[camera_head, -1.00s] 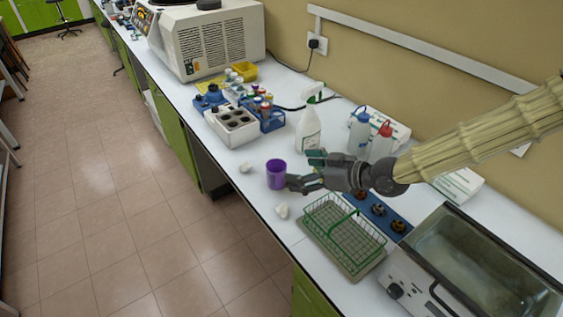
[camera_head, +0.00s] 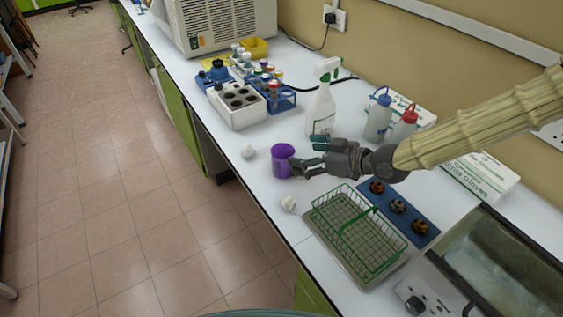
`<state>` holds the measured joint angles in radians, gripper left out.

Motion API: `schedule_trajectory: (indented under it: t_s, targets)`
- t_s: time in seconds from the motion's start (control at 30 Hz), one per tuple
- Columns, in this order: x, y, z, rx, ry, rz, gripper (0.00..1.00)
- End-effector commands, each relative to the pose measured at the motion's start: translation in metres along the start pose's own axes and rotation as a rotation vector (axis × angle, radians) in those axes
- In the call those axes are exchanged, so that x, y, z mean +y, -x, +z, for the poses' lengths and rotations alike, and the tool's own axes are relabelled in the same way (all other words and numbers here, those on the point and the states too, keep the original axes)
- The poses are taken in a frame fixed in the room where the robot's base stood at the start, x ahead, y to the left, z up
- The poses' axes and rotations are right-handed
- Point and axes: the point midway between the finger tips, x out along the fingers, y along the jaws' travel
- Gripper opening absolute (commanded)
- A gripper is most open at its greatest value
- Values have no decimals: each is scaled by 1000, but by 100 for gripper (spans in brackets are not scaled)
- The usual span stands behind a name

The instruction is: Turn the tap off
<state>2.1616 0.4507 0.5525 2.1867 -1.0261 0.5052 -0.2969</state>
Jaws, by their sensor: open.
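I see no tap in this view. My gripper (camera_head: 304,157) is open above the white bench, at the end of the arm that reaches in from the right. Its fingers point left, and their tips are close to the purple cup (camera_head: 281,163). I cannot tell whether they touch it. Nothing shows gripped between the fingers.
A green wire basket (camera_head: 360,228), a blue strip with dark round pieces (camera_head: 398,205) and a water bath (camera_head: 500,265) are near front right. A spray bottle (camera_head: 321,110), wash bottles (camera_head: 378,118) and a white tube block (camera_head: 237,107) stand behind. Floor (camera_head: 110,200) at left is clear.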

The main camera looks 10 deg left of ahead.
Motion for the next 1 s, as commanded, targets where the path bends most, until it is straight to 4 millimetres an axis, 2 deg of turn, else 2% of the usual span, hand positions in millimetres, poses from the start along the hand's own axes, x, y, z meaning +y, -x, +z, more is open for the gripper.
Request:
schedule_trajectory:
  t_s: [0.2, 0.47, 0.8, 1.0]
  targets:
    - [0, -25, 0, -1, -2, -1, 84]
    - [-1, -38, -1, 0, 0, -3, 84]
    - [-3, -74, 1, -1, 0, -5, 84]
    - [-2, -86, 2, 0, 0, -3, 84]
